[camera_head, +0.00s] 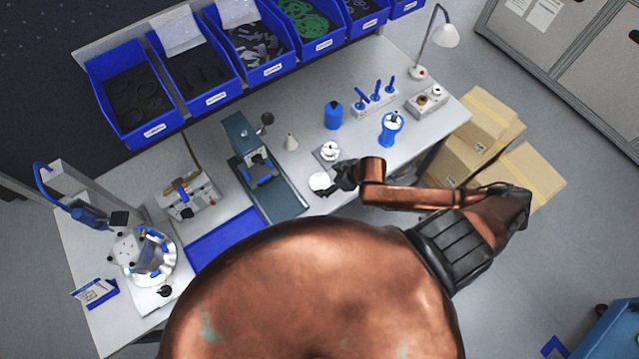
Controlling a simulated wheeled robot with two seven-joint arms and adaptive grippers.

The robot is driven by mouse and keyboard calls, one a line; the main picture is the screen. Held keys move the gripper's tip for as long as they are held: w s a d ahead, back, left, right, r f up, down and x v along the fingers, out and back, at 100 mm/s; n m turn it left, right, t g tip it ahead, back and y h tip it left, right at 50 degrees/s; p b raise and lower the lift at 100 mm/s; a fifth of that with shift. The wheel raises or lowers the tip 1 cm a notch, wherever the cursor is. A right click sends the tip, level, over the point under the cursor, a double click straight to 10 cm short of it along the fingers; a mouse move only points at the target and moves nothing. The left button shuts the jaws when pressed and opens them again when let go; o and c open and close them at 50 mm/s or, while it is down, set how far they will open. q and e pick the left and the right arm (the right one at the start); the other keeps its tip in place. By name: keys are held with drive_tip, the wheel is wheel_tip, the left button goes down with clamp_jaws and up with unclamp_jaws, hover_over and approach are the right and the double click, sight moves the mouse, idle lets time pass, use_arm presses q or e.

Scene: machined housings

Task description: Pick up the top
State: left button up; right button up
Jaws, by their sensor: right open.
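A round white part (318,182) lies on the table close to the fingers of my right gripper (334,183). A small silver-white part (330,151) stands on a square base just behind it. I cannot tell for certain which of these is the top. My right gripper is dark, open and empty, low over the table at the edge of the round part; whether it touches is too small to tell. My left gripper is not in view.
A grey press (250,155) and a small white cone (291,142) stand left of the gripper. Blue bottles (333,115) and a tool rack (374,98) stand behind. Blue bins (138,97) line the back. Cardboard boxes (478,140) sit right of the table (290,85).

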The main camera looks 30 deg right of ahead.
sight(323, 181)
drive_tip(key=p+x, duration=0.1)
drive_tip(key=x, duration=0.5)
drive_tip(key=shift+w+a+f, duration=0.1)
drive_tip(key=shift+a+f, duration=0.05)
drive_tip(key=shift+f, duration=0.1)
drive_tip(key=shift+c, duration=0.4)
drive_tip(key=c, duration=1.3)
